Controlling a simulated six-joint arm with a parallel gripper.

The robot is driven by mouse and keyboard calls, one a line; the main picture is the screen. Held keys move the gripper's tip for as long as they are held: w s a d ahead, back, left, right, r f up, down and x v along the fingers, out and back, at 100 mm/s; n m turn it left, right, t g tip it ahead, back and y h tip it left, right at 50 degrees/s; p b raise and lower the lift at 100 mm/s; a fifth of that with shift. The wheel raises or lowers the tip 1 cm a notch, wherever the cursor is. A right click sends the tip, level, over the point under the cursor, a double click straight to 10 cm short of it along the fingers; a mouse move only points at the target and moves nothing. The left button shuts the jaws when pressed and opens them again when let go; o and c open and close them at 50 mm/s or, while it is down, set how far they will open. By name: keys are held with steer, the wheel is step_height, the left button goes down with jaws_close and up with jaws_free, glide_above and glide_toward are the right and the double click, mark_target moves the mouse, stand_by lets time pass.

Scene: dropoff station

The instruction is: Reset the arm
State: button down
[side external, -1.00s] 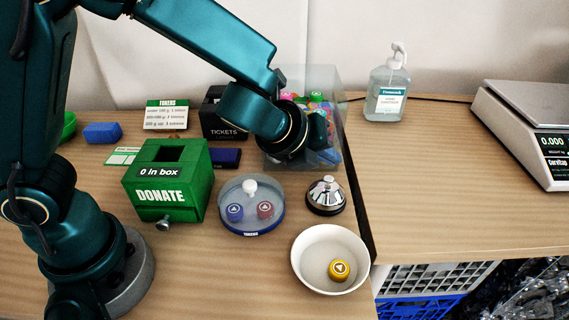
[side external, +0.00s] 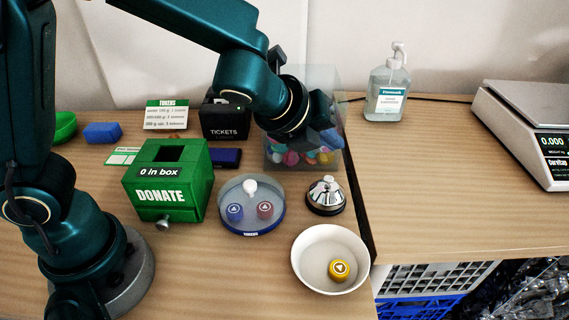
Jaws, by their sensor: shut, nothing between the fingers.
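My gripper (side external: 321,112) is at the end of my teal arm, at the back of the wooden table. It is in front of or over the clear bin (side external: 333,83); the view does not settle which. The fingertips are mostly hidden by the wrist and the bin, and no held object shows. The gripper is shut and empty.
Below my wrist stand a token dish (side external: 251,222), a bell (side external: 326,196) and a white bowl (side external: 302,262) holding a yellow token (side external: 339,268). A green donate box (side external: 167,185) and black tickets box (side external: 225,121) stand left. A sanitizer bottle (side external: 387,92) and scale (side external: 520,125) stand right.

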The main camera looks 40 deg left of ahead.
steer(key=s+a+r+n+y, duration=0.2)
steer(key=s+a+r+n, duration=0.3)
steer(key=a+r+n, duration=0.45)
steer(key=s+f+n+g, duration=0.1)
steer(key=s+f+n, duration=0.2)
steer(key=s+n, duration=0.4)
steer(key=s+f+n+g+h, duration=0.1)
steer(key=s+f+n+g, duration=0.1)
steer(key=s+n, duration=0.6)
steer(key=f+n, duration=0.1)
steer(key=n, duration=0.2)
steer(key=shift+s+f+g+h, duration=0.25)
steer(key=shift+g+h, duration=0.05)
